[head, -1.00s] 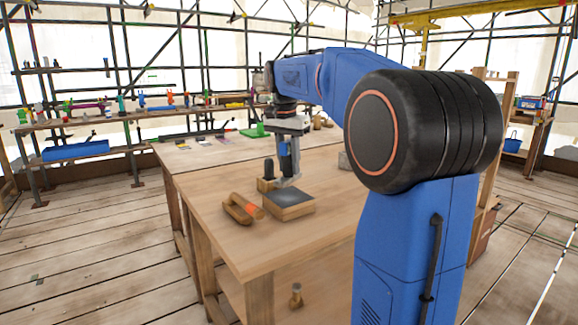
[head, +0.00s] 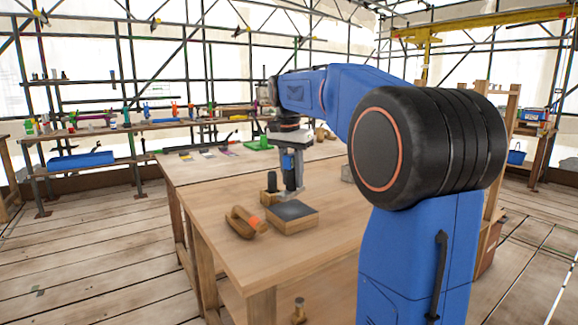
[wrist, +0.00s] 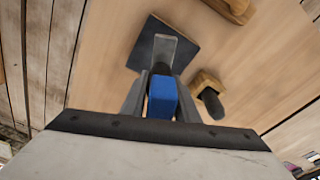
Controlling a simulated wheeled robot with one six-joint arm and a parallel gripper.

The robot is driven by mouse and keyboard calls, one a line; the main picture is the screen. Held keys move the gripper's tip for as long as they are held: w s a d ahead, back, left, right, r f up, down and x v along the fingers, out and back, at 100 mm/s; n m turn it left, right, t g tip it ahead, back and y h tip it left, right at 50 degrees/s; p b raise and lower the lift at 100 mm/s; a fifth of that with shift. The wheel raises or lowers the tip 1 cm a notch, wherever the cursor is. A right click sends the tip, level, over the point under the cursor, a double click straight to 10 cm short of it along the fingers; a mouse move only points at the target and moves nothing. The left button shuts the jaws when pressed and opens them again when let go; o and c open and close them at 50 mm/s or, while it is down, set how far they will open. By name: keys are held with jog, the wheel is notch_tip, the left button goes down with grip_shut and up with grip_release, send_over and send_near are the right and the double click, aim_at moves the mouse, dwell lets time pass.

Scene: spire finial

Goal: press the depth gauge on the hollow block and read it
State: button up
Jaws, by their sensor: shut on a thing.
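My gripper (head: 289,168) is shut on the depth gauge, a tool with a blue body (wrist: 163,97), a dark round part and a flat grey foot (wrist: 176,50). In the wrist view the foot overlaps the dark top of a square wooden block (wrist: 147,46). In the head view this block (head: 293,222) sits on the bench, just in front of and below the gauge. I cannot tell whether the foot touches it, nor whether it is the hollow block. No opening shows in its top. The gauge's reading is not visible.
A small wooden piece with a dark cylinder (wrist: 212,102) stands close beside the block. A wooden tool with an orange part (head: 243,222) lies near the bench's left edge. The bench (head: 255,265) is clear in front.

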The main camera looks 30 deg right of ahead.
aim_at(292, 190)
jog(key=shift+f, duration=0.15)
jog(key=shift+f, duration=2.15)
jog(key=o, duration=1.2)
jog(key=shift+o, duration=0.2)
jog(key=r, duration=0.5)
jog(key=a+r, duration=0.1)
jog(key=r, duration=0.5)
jog(key=s+a+r, duration=0.1)
jog(key=r, duration=0.5)
jog(key=shift+r, duration=0.15)
